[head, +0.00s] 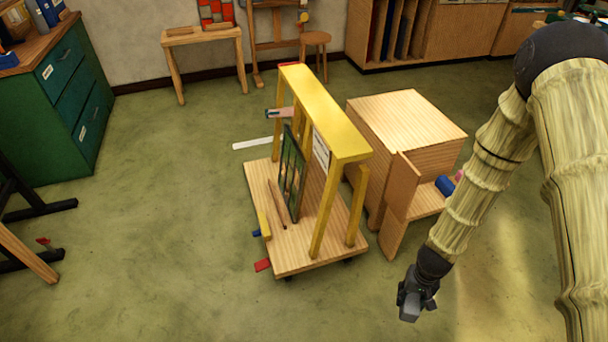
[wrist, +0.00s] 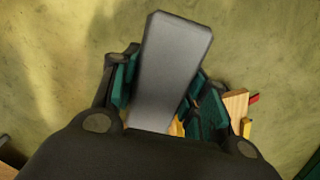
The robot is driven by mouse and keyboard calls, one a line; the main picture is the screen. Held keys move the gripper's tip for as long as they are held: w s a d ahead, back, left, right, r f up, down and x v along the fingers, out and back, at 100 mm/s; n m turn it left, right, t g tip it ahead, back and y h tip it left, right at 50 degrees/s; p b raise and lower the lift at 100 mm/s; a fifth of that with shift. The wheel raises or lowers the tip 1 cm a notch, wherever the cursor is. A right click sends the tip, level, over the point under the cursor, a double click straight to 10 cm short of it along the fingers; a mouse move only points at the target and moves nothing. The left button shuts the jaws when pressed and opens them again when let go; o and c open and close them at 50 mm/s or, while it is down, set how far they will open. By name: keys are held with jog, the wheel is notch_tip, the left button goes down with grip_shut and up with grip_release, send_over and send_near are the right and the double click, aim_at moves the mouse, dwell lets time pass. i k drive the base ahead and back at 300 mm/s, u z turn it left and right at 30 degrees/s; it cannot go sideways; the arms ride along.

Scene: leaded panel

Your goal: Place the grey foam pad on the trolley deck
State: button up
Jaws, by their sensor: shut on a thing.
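The grey foam pad (wrist: 170,60) is a flat grey block between the teal-lined fingers of my gripper (wrist: 165,88) in the wrist view. My gripper is shut on it, and the pad sticks out beyond the fingers. In the head view my gripper (head: 416,300) hangs over the floor to the right of the trolley's near end, with the grey pad (head: 410,308) at its tip. The trolley deck (head: 290,257) is light wood and carries a yellow-topped frame (head: 325,112). A leaded panel (head: 291,172) leans against the frame on the deck's left side.
A wooden cabinet (head: 408,118) with an open door stands close to the trolley's right side; a blue roll (head: 445,185) is in it. A brown stick (head: 277,205) lies on the deck. Red (head: 262,265) and blue (head: 257,233) pieces show at the deck's left edge. The near floor is clear.

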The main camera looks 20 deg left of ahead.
aim_at(258, 174)
jog(key=u, duration=1.85)
jog(key=i, duration=3.55)
jog(key=z, duration=1.95)
